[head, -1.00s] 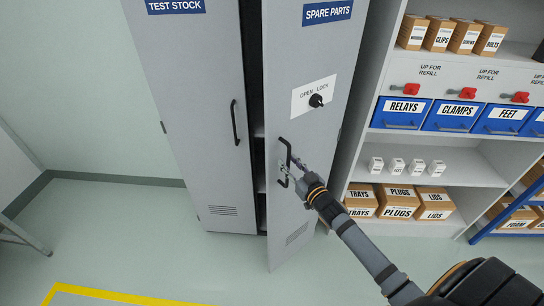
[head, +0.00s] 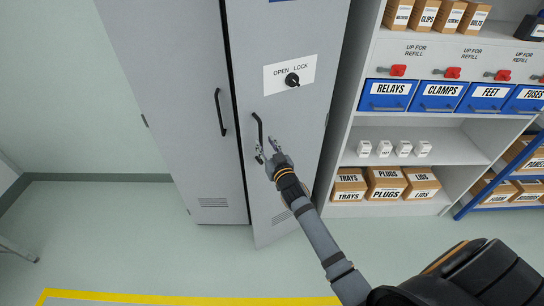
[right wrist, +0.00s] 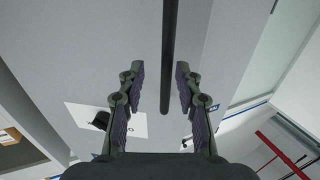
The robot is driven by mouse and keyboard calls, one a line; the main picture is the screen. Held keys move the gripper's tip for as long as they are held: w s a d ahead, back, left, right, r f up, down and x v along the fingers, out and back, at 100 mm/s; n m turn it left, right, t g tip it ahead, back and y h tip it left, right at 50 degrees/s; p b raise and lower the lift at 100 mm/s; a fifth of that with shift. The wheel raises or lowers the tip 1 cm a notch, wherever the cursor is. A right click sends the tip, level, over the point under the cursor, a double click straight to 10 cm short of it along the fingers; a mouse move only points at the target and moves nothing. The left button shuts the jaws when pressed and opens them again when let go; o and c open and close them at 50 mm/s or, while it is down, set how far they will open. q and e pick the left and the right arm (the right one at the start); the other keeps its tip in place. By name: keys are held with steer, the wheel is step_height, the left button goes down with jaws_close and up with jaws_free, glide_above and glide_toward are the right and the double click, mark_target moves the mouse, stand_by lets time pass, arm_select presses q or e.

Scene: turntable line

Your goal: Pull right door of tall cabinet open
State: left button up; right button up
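The tall grey cabinet's right door (head: 285,35) stands slightly ajar, its lower edge a little in front of the left door (head: 170,80). A narrow dark gap shows between them. The right door has a black bar handle (head: 257,124) and a black knob (head: 292,79) on an OPEN LOCK label. My right gripper (head: 267,150) is at the lower end of this handle. In the right wrist view the handle (right wrist: 169,40) runs between the open fingers of the right gripper (right wrist: 160,70), close to the right finger and apart from the left one. My left gripper is not in view.
A shelf unit with blue bins (head: 388,94), cartons (head: 385,185) and small white boxes (head: 403,148) stands right of the cabinet. The floor in front is clear up to a yellow line (head: 180,299). The left door has its own handle (head: 220,112).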

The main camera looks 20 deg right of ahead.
steer(key=s+a+b, duration=0.1)
steer(key=s+b, duration=0.1)
steer(key=s, duration=0.9)
stand_by(0.4)
stand_by(0.3)
